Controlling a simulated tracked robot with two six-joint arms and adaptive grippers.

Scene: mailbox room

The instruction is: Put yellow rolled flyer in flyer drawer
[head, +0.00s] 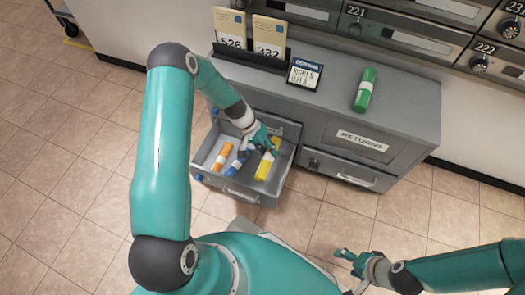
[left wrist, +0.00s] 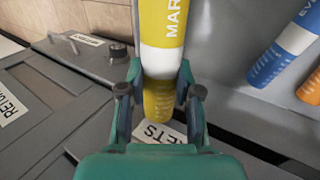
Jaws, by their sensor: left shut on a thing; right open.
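The yellow rolled flyer (head: 265,167), with a white band, is at the right side of the open drawer (head: 262,198) in the head view. My left gripper (head: 264,143) is shut on one end of it. In the left wrist view the yellow flyer (left wrist: 162,28) passes between the fingers of the left gripper (left wrist: 158,88). The flyer is inside the drawer's outline; whether it touches the drawer floor I cannot tell. My right gripper (head: 352,268) is open and empty, low in front of the cabinet.
An orange roll (head: 220,157) and a blue roll (head: 237,163) lie in the drawer, left of the yellow one. A green roll (head: 365,90) lies on the grey cabinet (head: 405,105). Card holders (head: 250,57) and a small sign (head: 304,74) stand there. A closed drawer (head: 350,172) is to the right.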

